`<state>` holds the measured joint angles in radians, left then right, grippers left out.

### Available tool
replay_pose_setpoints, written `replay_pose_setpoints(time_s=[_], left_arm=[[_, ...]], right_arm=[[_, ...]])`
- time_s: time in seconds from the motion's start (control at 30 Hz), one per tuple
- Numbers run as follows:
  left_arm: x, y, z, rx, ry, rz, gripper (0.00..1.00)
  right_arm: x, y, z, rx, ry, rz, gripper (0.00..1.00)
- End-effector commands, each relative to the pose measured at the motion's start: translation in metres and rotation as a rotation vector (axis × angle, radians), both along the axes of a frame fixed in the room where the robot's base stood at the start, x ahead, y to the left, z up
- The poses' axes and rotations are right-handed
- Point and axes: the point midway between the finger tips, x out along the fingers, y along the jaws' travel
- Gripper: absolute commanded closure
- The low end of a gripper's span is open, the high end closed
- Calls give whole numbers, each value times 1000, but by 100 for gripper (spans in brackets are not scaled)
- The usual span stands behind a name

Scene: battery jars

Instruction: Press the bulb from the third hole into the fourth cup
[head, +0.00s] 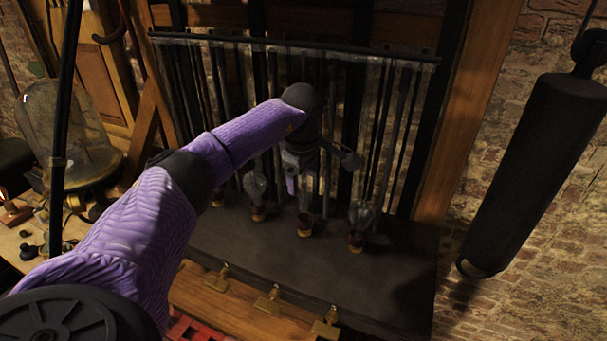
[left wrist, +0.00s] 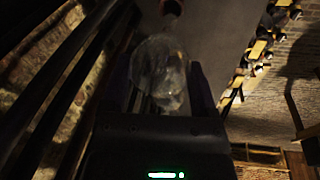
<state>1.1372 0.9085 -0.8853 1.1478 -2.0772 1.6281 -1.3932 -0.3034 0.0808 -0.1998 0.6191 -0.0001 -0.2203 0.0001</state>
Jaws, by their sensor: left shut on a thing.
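My left gripper (head: 292,182) points down over the dark bench, above the cup second from the right. In the left wrist view my left gripper (left wrist: 172,105) is shut on a clear glass bulb (left wrist: 160,70). The bulb's far end is at or close to an orange-brown cup (left wrist: 171,7); I cannot tell if it is seated. In the head view the cups stand in a row: one by my arm (head: 217,198), one with a glass bulb (head: 255,187), one below my gripper (head: 304,226), and the right one (head: 356,241) with a glass bulb (head: 361,214). My right gripper is not in view.
Clear tubes and dark rods hang from a bar (head: 290,43) close behind the cups. Brass fittings (head: 268,300) line the bench's front edge. A large dark cylinder (head: 540,170) is at the right, a glass dome (head: 68,125) at the left. The bench front (head: 270,255) is clear.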

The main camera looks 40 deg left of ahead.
Motion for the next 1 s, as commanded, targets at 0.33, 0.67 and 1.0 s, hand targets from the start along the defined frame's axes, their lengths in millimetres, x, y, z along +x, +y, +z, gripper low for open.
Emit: replay_pose_setpoints(time_s=[0.33,0.67,1.0], left_arm=[[0,0,-18,0,0,-1,95],[1,0,-17,1,1,-1,95],[1,0,-20,0,1,-1,95]], right_arm=[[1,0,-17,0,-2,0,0],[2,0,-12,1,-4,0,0],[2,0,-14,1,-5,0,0]])
